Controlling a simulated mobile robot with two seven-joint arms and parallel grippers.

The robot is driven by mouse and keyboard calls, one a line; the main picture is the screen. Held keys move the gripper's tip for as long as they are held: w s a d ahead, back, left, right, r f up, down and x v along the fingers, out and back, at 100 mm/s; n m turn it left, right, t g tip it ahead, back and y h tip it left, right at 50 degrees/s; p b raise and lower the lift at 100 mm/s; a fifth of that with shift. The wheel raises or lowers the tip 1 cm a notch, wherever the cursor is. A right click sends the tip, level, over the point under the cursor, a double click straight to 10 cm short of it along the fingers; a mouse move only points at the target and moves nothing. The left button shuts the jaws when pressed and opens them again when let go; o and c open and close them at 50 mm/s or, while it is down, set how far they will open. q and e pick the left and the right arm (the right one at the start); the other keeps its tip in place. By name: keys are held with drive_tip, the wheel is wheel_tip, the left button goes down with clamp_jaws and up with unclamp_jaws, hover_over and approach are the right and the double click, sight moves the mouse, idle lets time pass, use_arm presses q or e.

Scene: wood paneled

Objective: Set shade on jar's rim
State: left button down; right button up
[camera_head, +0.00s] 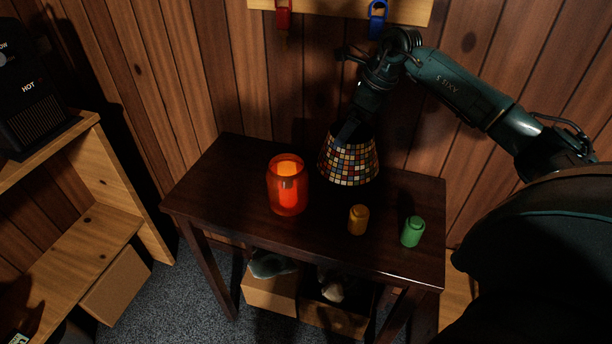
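The orange-red glowing jar (287,190) stands upright on the dark wooden table (225,185), with a bright candle-like core inside. The mosaic shade (348,163), a cone of coloured tiles wider at the bottom, is just right of the jar and looks held above the tabletop. My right arm comes in from the right, and its gripper (352,128) reaches down to the top of the shade. The fingertips are dark and partly hidden at the shade's upper edge; it appears shut on the shade's top. My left gripper is out of view.
An amber candle (358,220) and a green candle (411,232) stand on the table's front right. Red (283,14) and blue (377,18) clips hang on the wall board. A wooden shelf (100,185) with a black machine (38,95) is at left. Boxes (270,293) sit below the table.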

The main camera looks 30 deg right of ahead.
sight(346, 157)
drive_tip(key=f, duration=0.5)
drive_tip(key=shift+s+f+p, duration=0.2)
drive_tip(key=shift+p, duration=0.15)
drive_tip(key=shift+w+f, duration=0.1)
drive_tip(key=shift+f, duration=1.95)
drive_tip(key=shift+f, duration=0.1)
drive_tip(key=o, duration=1.2)
